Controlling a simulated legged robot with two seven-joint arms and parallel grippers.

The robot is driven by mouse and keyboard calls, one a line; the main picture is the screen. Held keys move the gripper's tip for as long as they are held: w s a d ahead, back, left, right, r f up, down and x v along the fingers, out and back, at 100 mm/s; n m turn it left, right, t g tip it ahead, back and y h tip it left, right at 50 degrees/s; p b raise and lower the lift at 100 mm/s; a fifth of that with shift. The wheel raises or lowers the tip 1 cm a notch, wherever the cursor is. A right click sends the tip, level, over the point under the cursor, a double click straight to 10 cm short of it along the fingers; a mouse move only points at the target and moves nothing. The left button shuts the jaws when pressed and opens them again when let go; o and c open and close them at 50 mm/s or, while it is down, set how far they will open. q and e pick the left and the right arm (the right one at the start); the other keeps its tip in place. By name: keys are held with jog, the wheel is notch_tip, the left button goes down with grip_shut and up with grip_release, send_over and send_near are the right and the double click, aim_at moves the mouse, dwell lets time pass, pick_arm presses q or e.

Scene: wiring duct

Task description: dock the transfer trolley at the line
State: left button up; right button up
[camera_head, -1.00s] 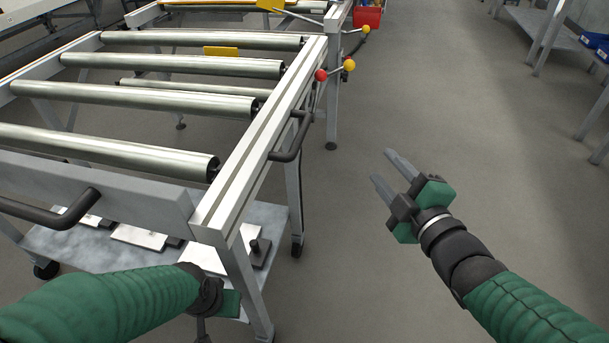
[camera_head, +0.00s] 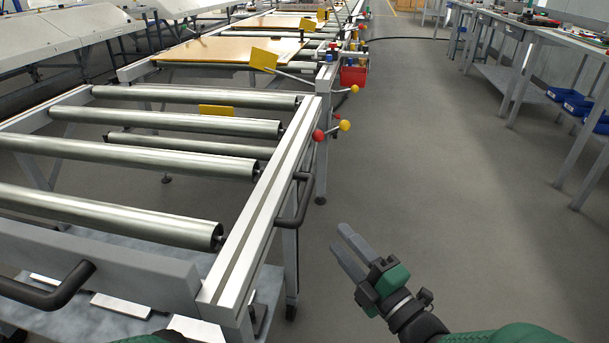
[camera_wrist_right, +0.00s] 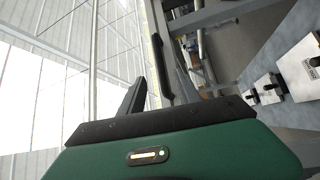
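The transfer trolley (camera_head: 262,232) is a grey frame with several steel rollers, standing at the left in the head view. It has a black handle (camera_head: 296,203) on its right side rail and another black handle (camera_head: 52,290) on its near end. Its far end is close to the roller line (camera_head: 215,52); I cannot tell whether they touch. My right gripper (camera_head: 341,244) is in the aisle right of the trolley, fingers apart and empty, not touching the side handle. My left gripper is out of view; only a bit of green arm shows at the bottom edge.
Red and yellow ball-ended levers (camera_head: 331,131) and a red bin (camera_head: 354,74) stick out at the line's near right corner. Workbenches (camera_head: 540,36) with blue bins (camera_head: 576,105) stand at the right. The grey aisle floor (camera_head: 450,170) between is clear.

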aim_at(306, 200)
jog(key=p+x, duration=0.1)
jog(key=x, duration=1.2)
jog(key=shift+w+a, duration=0.1)
jog(key=shift+w, duration=0.05)
jog(key=shift+w+a+r, duration=0.1)
jog(key=shift+w, duration=0.2)
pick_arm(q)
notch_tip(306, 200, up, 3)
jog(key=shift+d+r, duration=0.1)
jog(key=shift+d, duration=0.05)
pick_arm(e)
grip_shut()
jog(key=shift+s+f, duration=0.1)
jog(key=shift+f, duration=0.15)
